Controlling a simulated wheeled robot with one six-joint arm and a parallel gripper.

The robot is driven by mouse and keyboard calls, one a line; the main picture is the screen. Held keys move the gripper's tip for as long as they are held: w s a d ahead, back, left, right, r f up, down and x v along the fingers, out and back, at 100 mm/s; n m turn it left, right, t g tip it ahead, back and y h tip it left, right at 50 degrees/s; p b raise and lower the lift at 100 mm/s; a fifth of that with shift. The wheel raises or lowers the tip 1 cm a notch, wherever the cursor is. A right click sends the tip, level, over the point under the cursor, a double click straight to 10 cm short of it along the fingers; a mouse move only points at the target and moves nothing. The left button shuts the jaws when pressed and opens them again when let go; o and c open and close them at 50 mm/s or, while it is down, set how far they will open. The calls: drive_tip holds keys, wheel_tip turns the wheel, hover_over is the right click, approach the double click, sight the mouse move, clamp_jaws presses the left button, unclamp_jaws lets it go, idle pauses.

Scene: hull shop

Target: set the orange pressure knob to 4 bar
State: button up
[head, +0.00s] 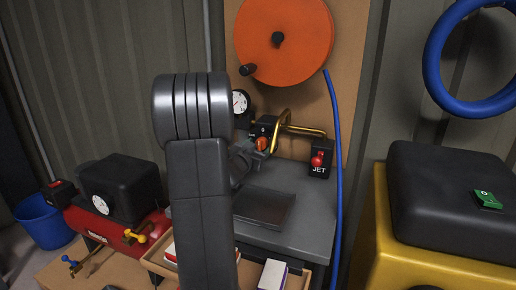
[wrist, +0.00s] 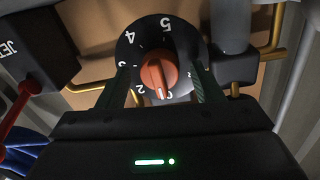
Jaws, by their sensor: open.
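The orange pressure knob (wrist: 158,74) sits on a round black dial (wrist: 185,45) with white numbers, seen upside down in the wrist view. A white mark shows at the knob's lower edge, near the low numbers; its exact reading I cannot tell. The 4 is at the dial's upper left in that view. My gripper (wrist: 159,80) is open, one dark finger on each side of the knob, with gaps visible. In the head view the knob (head: 262,143) shows just beyond my gripper (head: 250,152), which my arm partly hides.
The black JET box (head: 319,171) with a red lever (head: 317,159) stands close to the knob, linked by brass pipe (head: 305,130). A pressure gauge (head: 240,101) is mounted beside it. A grey bench top (head: 300,210) lies below. A blue hose (head: 336,170) hangs at right.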

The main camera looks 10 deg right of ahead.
drive_tip(key=c, duration=1)
drive_tip(key=shift+o, duration=0.2)
